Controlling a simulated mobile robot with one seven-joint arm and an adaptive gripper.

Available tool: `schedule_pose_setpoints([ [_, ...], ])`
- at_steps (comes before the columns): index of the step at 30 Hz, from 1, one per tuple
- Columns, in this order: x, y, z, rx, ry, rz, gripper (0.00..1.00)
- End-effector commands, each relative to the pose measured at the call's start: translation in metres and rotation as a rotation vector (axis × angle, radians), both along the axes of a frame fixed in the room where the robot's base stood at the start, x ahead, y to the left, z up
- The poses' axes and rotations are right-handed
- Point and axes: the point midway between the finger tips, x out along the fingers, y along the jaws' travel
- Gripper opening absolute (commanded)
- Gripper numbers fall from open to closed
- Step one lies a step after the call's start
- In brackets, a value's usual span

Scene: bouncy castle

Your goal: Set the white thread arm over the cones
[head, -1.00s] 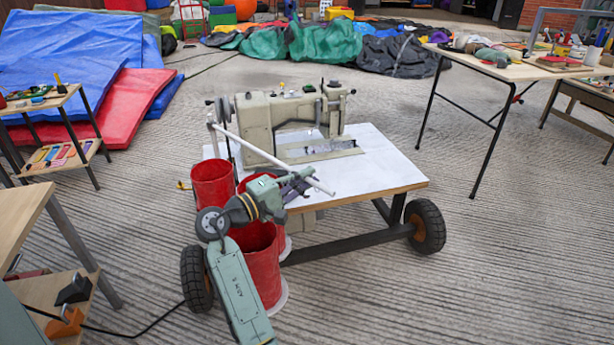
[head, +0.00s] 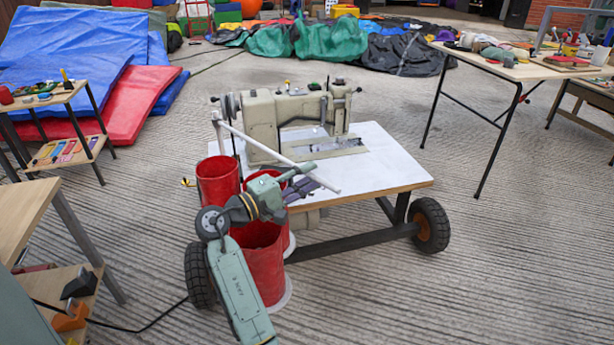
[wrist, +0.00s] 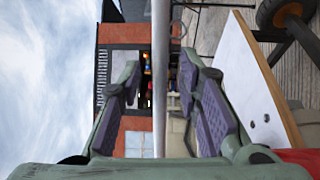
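The white thread arm (head: 275,155) is a long thin bar. It runs from a post at the left rear of the sewing machine table, slanting to a free end above the table's front edge. My gripper (head: 306,179) is near that free end. In the wrist view, the thread arm (wrist: 160,80) passes between the two purple-padded fingers of my gripper (wrist: 160,85), with a visible gap on both sides. The fingers are open. I cannot make out any cones; the red buckets' insides are mostly hidden.
The sewing machine (head: 265,120) stands on the white wheeled table (head: 385,165). Red buckets (head: 217,182) stand at its left front, close to my arm. A side table (head: 515,68) with tools is at right, a wooden shelf (head: 35,205) at left. The floor at front right is clear.

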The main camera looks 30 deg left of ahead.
Motion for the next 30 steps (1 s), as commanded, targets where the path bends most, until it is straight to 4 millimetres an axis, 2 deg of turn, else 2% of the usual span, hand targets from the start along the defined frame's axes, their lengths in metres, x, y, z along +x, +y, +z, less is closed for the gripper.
schedule_pose_setpoints([
  [9,-0.061,0.022,-0.004,-0.001,-0.002,0.006,0.32],
  [15,-0.093,0.032,-0.006,-0.001,-0.001,0.004,0.32],
  [21,-0.108,0.037,-0.007,-0.002,-0.001,0.004,0.32],
  [30,-0.108,0.037,-0.008,-0.001,-0.001,0.003,0.32],
])
